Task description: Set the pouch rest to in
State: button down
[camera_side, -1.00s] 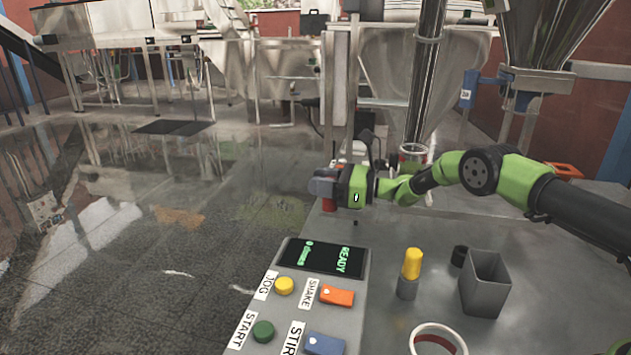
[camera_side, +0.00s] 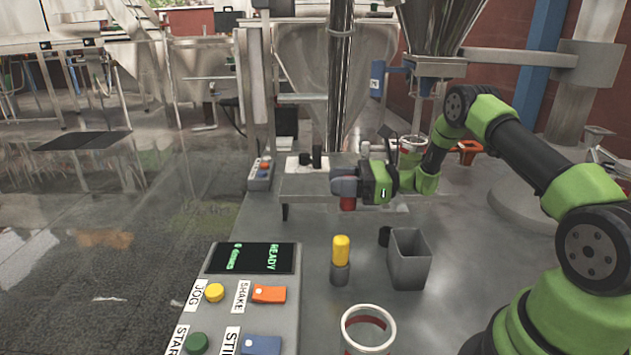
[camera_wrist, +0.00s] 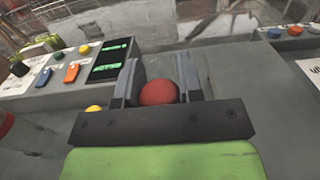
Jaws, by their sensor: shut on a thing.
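My gripper (camera_side: 345,187) is above the work table, behind the yellow-capped bottle in the side view. Its jaws (camera_wrist: 160,75) are shut on a round red knob (camera_wrist: 158,92), which sits between the two fingers in the wrist view. In the side view the red knob (camera_side: 347,203) shows just under the jaws. What the knob is fixed to is hidden by my gripper, and I cannot make out the pouch rest's body or its marks.
A console (camera_side: 222,285) with a READY display and labelled buttons is front left. A small button box (camera_side: 261,175) is behind left.

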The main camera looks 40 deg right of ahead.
jog(key=shift+v, duration=0.8)
jog(key=shift+s, duration=0.1)
jog(key=c, duration=0.8)
grip_release()
jog(key=shift+o, duration=0.2)
jog(key=v, duration=1)
